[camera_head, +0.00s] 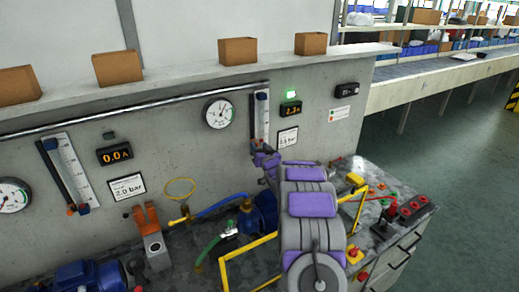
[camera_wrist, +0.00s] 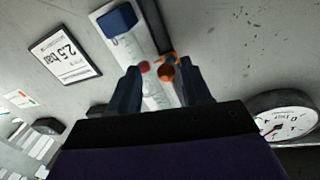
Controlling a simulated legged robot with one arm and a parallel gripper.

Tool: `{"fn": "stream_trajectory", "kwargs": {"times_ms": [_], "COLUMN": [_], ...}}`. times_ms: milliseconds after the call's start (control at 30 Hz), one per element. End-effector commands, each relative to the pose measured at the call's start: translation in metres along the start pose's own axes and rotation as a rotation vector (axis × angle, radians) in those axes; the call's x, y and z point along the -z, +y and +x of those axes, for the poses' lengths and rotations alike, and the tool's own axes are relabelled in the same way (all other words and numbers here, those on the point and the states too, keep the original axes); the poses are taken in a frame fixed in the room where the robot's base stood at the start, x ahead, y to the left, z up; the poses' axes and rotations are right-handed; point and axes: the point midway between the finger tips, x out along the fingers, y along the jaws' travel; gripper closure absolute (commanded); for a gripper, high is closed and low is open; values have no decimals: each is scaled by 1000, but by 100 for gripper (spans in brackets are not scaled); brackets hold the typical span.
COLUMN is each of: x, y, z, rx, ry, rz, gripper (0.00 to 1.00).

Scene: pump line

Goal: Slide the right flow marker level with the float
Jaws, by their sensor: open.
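The right flow meter (camera_head: 261,118) is a pale upright tube on the wall with blue end blocks. In the wrist view it shows tilted, with a blue end block (camera_wrist: 118,20) near a printed 0. The red float (camera_wrist: 145,66) is in the tube. The orange right flow marker (camera_wrist: 168,72) sits beside it, close to the float's height; I cannot tell if they are exactly level. My gripper (camera_wrist: 163,74) is open, its two dark fingers either side of float and marker, without a visible grip. In the head view my arm hides the meter's lower part and the gripper is only partly visible.
A 2.5 bar card (camera_wrist: 65,50) hangs beside the meter. A round gauge (camera_head: 219,112) is on its other side. The left flow meter (camera_head: 68,170) is further left. A blue pump (camera_head: 262,212), yellow frame and hoses crowd the bench below. Boxes (camera_head: 238,51) stand on the ledge above.

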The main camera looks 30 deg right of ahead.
Motion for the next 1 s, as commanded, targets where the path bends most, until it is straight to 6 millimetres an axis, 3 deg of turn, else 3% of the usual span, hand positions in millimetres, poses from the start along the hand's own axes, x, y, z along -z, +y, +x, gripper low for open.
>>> {"fn": "stream_trajectory", "kwargs": {"times_ms": [533,1000], "x": [0,2], "y": [-2,-1], "z": [0,1], "rx": [3,1], "ry": [0,0], "rz": [-2,0], "gripper": [100,100]}}
